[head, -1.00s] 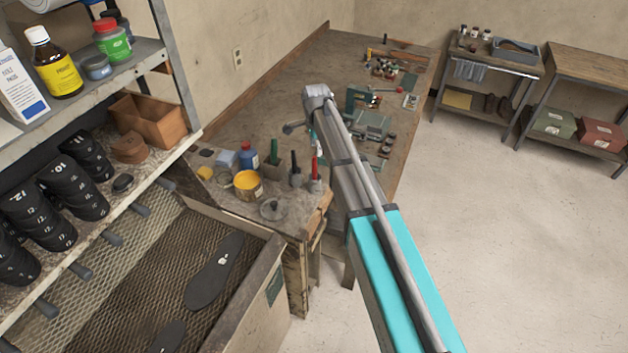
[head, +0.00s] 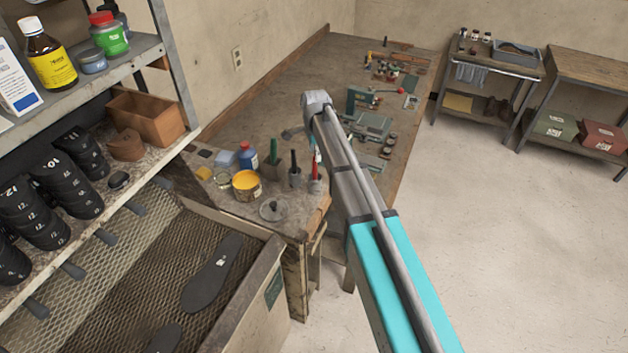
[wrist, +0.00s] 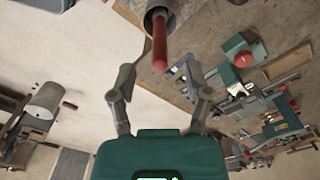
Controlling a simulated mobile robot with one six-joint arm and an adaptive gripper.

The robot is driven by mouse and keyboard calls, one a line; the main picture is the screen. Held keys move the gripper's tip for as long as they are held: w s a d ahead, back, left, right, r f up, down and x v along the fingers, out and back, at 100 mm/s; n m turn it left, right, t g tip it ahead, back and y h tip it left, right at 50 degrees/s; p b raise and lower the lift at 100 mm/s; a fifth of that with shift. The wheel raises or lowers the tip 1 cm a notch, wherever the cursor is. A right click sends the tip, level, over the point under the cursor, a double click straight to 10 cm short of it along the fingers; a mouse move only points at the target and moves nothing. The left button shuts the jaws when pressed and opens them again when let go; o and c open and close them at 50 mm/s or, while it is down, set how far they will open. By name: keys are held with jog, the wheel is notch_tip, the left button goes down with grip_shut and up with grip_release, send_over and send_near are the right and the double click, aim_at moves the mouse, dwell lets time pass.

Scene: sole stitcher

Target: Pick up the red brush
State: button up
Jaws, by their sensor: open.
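The red brush (head: 315,169) stands upright in a small grey holder (head: 316,187) at the near edge of the workbench, just left of my arm in the head view. In the wrist view its red handle (wrist: 160,52) rises from the round holder (wrist: 157,17) toward the camera. My gripper (wrist: 159,76) is open, with its two fingers apart on either side below the handle in the picture. Nothing is between the fingers, and the handle's tip lies just beyond the gap. In the head view my arm hides the gripper.
A black-handled tool (head: 294,162) and a green-handled one (head: 273,152) stand left of the brush. A yellow paint can (head: 246,186), a blue bottle (head: 248,156) and a round lid (head: 272,210) are close by. A shelf rack (head: 150,170) stands at the left.

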aim_at(315, 173)
jog(key=shift+f+b, duration=1.05)
jog(key=shift+f, duration=0.25)
grip_shut()
